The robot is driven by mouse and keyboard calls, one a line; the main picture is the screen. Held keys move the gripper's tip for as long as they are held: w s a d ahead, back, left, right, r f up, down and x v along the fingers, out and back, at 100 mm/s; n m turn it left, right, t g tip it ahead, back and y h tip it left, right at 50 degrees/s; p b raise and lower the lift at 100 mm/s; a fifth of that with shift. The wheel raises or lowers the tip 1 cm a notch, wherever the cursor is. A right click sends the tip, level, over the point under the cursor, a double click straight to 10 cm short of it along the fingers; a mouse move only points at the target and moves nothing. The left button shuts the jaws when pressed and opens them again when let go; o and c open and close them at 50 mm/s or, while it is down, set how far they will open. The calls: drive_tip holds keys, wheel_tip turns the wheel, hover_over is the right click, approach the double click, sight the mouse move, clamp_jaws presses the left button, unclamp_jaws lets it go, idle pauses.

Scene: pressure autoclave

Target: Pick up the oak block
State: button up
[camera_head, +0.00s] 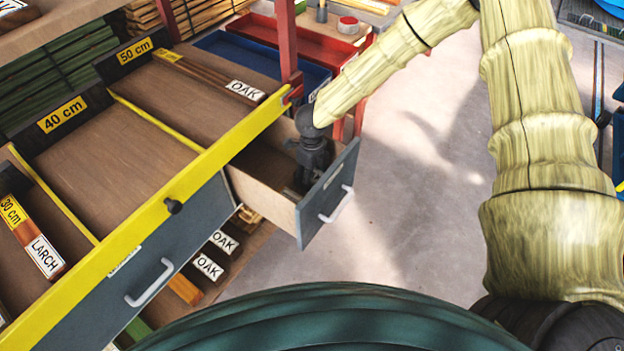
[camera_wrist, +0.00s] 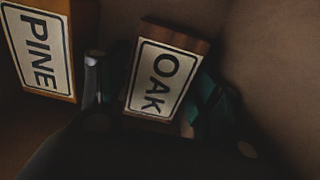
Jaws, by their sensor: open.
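The oak block (camera_wrist: 168,75), brown with a white OAK label, stands in the open drawer (camera_head: 263,203), as the wrist view shows. My gripper (camera_head: 303,187) reaches down into this drawer. In the wrist view its fingers stand apart, one on each side of the oak block (camera_wrist: 150,90); I cannot tell whether they touch it. The drawer front and my gripper hide the block in the head view.
A PINE block (camera_wrist: 40,50) stands left of the oak block. The drawer front with its handle (camera_head: 337,204) and the yellow rail (camera_head: 160,222) are close by. Other OAK labels show on the upper tray (camera_head: 245,90) and lower shelf (camera_head: 208,267). Open floor lies right.

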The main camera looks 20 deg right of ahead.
drive_tip(key=c, duration=0.9)
drive_tip(key=shift+c, duration=0.2)
drive_tip(key=shift+r, duration=0.15)
